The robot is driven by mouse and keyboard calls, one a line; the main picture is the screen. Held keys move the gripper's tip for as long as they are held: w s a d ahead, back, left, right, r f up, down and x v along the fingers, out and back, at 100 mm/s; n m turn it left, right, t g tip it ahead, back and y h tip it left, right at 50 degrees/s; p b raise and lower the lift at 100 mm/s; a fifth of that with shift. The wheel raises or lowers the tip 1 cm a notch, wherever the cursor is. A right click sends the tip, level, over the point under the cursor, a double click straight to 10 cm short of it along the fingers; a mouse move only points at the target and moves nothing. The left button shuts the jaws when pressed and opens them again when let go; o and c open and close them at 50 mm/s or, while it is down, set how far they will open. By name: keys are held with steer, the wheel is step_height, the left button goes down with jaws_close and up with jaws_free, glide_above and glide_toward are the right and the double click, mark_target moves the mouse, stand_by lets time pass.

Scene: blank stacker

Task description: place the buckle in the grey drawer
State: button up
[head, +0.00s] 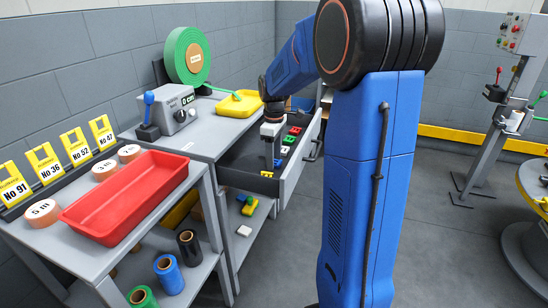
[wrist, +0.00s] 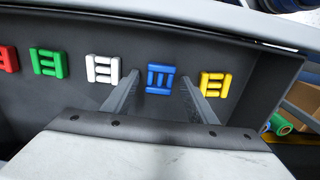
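The grey drawer (head: 301,166) is pulled out from the bench in the head view, with a dark inside. A row of buckles lies in it: red (wrist: 8,58), green (wrist: 48,62), white (wrist: 102,69), blue (wrist: 159,79) and yellow (wrist: 213,84) in the wrist view. My gripper (head: 271,158) points down into the drawer. In the wrist view my gripper (wrist: 160,78) is open, its fingertips on either side of the blue buckle with small gaps. I cannot tell how far the fingertips are above the drawer floor.
A red tray (head: 125,195) and tape rolls stand on the left bench. A yellow tray (head: 238,104) and a grey control box (head: 173,110) sit above the drawer. Loose coloured pieces (head: 249,206) lie on the shelf below. Drawer walls surround my gripper closely.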

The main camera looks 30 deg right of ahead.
step_height(320, 180, up, 11)
steer(key=s+a+r+m+t, duration=0.1)
steer(key=s+a+r+m, duration=0.15)
steer(key=s+a, duration=0.45)
steer(key=s+a+f+m+t, duration=0.1)
steer(key=s+a+f, duration=0.2)
steer(key=s, duration=0.4)
steer(key=s+a+f+m+t, duration=0.1)
steer(key=s+a+f+m, duration=0.1)
steer(key=s, duration=0.6)
steer(key=s+a+f+m+t, duration=0.1)
steer(key=s+a+f+m, duration=0.1)
steer(key=s, duration=0.6)
steer(key=shift+s+a+f+t, duration=0.15)
steer(key=shift+a+f+t, duration=0.25)
steer(key=shift+a+f, duration=0.5)
steer(key=shift+d, duration=0.1)
